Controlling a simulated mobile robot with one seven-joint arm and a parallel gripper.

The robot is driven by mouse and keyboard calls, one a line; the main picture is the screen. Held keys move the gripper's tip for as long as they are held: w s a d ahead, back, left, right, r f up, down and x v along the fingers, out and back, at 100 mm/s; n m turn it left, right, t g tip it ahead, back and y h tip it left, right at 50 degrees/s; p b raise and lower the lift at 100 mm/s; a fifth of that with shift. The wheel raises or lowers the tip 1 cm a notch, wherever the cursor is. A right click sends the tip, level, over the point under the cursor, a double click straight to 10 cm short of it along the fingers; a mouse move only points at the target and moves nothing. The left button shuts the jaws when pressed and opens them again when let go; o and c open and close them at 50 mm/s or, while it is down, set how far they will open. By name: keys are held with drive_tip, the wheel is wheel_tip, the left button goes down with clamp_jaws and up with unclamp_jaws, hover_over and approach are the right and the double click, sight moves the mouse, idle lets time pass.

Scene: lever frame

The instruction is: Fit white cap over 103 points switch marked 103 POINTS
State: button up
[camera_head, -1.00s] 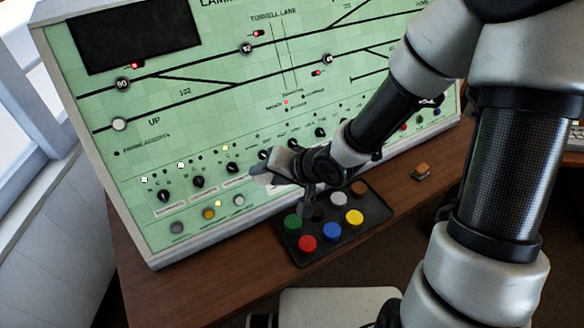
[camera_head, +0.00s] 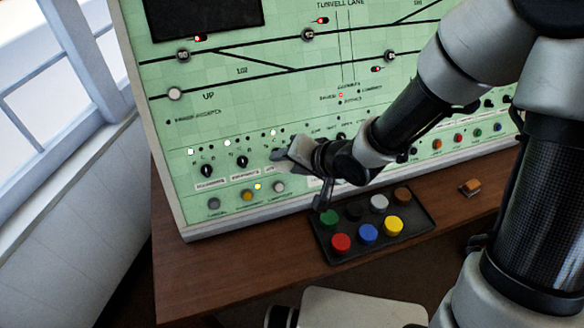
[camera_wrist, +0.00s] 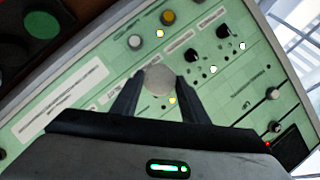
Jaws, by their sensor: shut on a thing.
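My gripper (camera_wrist: 158,88) is shut on a pale, off-white round cap (camera_wrist: 159,80), held between the fingertips in the wrist view. In the head view my gripper (camera_head: 285,157) is close in front of the panel's lower switch row, right of two black rotary switches (camera_head: 207,170) (camera_head: 243,161). Those switches also show in the wrist view (camera_wrist: 190,55) (camera_wrist: 223,31). Whatever lies behind the cap and fingers is hidden. The switch labels are too small to read, so I cannot tell which is marked 103 POINTS, nor whether the cap touches the panel.
A black tray (camera_head: 333,258) on the wooden desk (camera_head: 210,282) below holds several coloured caps, including a light grey one (camera_head: 379,202). Push buttons (camera_head: 247,195) line the panel (camera_head: 215,95) below the switches. A small brown object (camera_head: 470,187) lies right of the tray.

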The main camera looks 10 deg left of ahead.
drive_tip(key=shift+w+a+f+b, duration=0.3)
drive_tip(key=shift+w+f+b, duration=0.1)
drive_tip(key=shift+w, duration=0.15)
drive_tip(key=shift+w+a+f+b, duration=0.3)
drive_tip(key=shift+w+f+b, duration=0.1)
drive_tip(key=shift+w, duration=0.1)
drive_tip(key=shift+w+a+f, duration=0.25)
drive_tip(key=shift+w+a, duration=0.05)
drive_tip(key=shift+w, duration=0.2)
drive_tip(key=shift+w+a+f, duration=0.2)
drive_tip(key=shift+w+a, duration=0.1)
drive_tip(key=shift+w, duration=0.2)
drive_tip(key=shift+w, duration=0.1)
drive_tip(key=o, duration=1.6)
drive_tip(key=shift+r, duration=0.1)
drive_tip(key=shift+s+d+r+p, duration=0.5)
drive_tip(key=shift+s+p, duration=0.15)
drive_tip(key=shift+s, duration=0.15)
drive_tip(key=shift+s+d+r+p, duration=0.5)
drive_tip(key=shift+s+p, duration=0.1)
drive_tip(key=shift+s, duration=0.15)
drive_tip(key=shift+s+d+r+p, duration=0.5)
drive_tip(key=shift+s+p, duration=0.15)
drive_tip(key=shift+s, duration=0.15)
drive_tip(key=shift+s+d+r+p, duration=0.2)
drive_tip(key=shift+s+p, duration=0.05)
drive_tip(key=shift+s, duration=0.1)
drive_tip(key=shift+s+d+r+p, duration=0.15)
drive_tip(key=shift+s+p, duration=0.05)
drive_tip(key=shift+s, duration=0.15)
